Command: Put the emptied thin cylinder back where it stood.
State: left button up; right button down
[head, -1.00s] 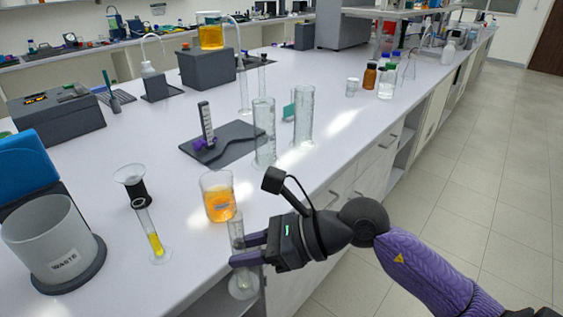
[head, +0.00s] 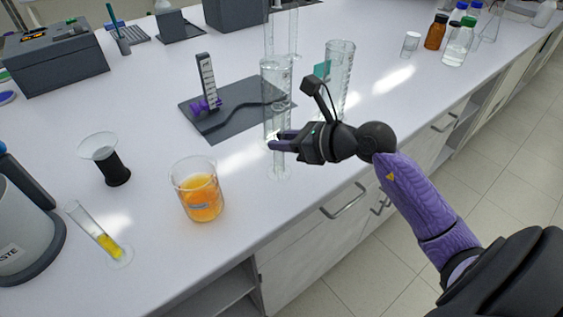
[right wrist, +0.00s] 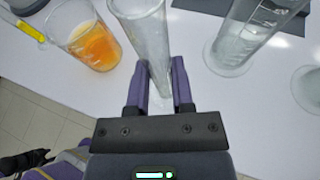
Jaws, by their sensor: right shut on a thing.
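My right gripper (head: 276,141) is shut on the thin cylinder (head: 280,167), a clear, narrow glass tube with a round foot. It looks empty and roughly upright at the front of the bench. I cannot tell whether its foot touches the bench. In the right wrist view the thin cylinder (right wrist: 146,38) stands up between the purple fingers (right wrist: 160,88). The beaker of orange liquid (head: 199,192) is to its left; it also shows in the right wrist view (right wrist: 96,46).
A wide clear cylinder (head: 276,82) stands just behind the held one, another (head: 341,70) to its right. A tube with yellow liquid (head: 106,243) and a black-bodied funnel (head: 115,172) are left.

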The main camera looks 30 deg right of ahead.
aim_at(283, 154)
notch_tip(283, 154, down, 4)
jog(key=shift+r+b, duration=0.1)
jog(key=shift+b, duration=0.3)
jog(key=shift+c, duration=2.4)
grip_release()
jog(key=shift+s+d+r, duration=0.15)
jog(key=shift+s+r, duration=0.05)
jog(key=shift+s, duration=0.05)
jog(key=p+v, duration=0.1)
jog(key=v, duration=1)
jog(key=shift+s, duration=0.15)
jog(key=shift+d, duration=0.1)
